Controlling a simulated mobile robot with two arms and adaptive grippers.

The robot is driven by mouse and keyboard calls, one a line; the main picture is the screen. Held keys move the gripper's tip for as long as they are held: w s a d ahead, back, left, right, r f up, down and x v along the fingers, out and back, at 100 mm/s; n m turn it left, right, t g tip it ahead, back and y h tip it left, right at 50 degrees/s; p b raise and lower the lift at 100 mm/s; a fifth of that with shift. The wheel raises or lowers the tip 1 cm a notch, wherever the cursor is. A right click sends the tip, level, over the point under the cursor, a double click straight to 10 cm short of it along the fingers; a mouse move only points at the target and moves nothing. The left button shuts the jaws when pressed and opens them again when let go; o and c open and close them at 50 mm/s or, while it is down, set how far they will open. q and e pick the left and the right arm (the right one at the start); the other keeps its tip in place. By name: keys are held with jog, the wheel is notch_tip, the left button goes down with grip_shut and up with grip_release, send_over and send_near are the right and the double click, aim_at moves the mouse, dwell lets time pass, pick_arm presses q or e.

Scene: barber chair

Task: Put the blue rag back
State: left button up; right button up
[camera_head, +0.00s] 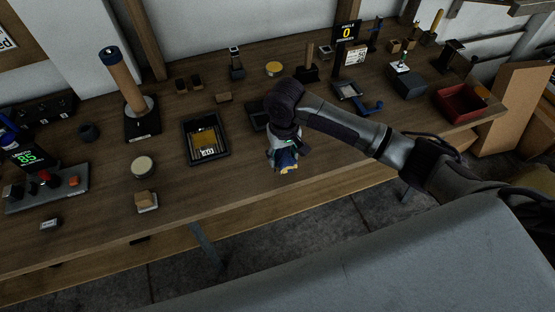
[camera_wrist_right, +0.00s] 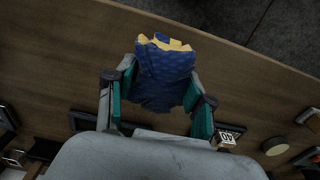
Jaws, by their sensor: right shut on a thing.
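The blue rag (camera_head: 287,158) has yellow at its edge and hangs from my right gripper (camera_head: 284,143) above the wooden table, near its front edge. In the right wrist view the blue rag (camera_wrist_right: 163,76) is bunched between the teal-padded fingers of my right gripper (camera_wrist_right: 160,85), which is shut on it. Its yellow end points away from the palm. My wrist hides part of the rag and gripper in the head view. My left gripper is not in view.
A dark shallow tray (camera_head: 257,117) lies just behind my right gripper, partly hidden. A black tray (camera_head: 188,140) with a yellow item is to the left. A red bin (camera_head: 455,108) stands at the far right.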

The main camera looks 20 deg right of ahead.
aim_at(277, 162)
jog(key=shift+w+a+f, duration=0.3)
jog(key=shift+w+f, duration=0.1)
jog(key=shift+w, duration=0.15)
jog(key=shift+w+a+f, duration=0.25)
jog(key=shift+w+f, duration=0.15)
jog(key=shift+w, duration=0.1)
jog(key=shift+f+p, duration=0.3)
jog(key=shift+f, duration=1.65)
jog(key=shift+f, duration=0.1)
jog(key=o, duration=1)
notch_tip(277, 162, up, 12)
jog(key=shift+r+b, duration=0.15)
jog(key=shift+b, duration=0.25)
